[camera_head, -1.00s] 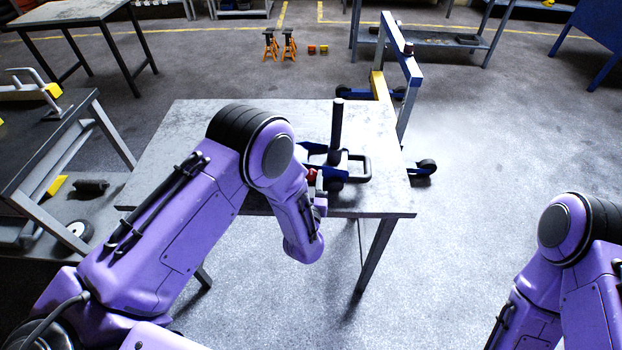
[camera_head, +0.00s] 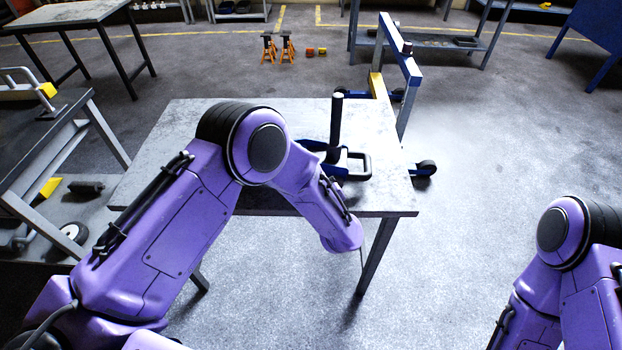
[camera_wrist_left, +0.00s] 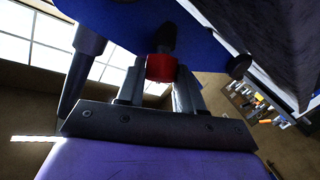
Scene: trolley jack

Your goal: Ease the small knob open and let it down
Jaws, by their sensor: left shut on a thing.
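The blue trolley jack (camera_head: 338,171) stands on the grey table with its dark handle post (camera_head: 336,122) upright. In the left wrist view the jack's blue side (camera_wrist_left: 205,50) fills the top. The small red knob (camera_wrist_left: 160,68) sits on a dark stem there. My left gripper (camera_wrist_left: 160,76) is shut on the red knob, one finger on each side. In the head view my left arm hides the knob and this gripper. My right arm is at the lower right, and its gripper is out of view.
The grey table (camera_head: 190,125) is bare left of the jack. A blue and grey hoist frame (camera_head: 402,65) stands behind its right edge. A dark workbench (camera_head: 40,125) is at the left. Orange jack stands (camera_head: 287,48) are on the floor far back.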

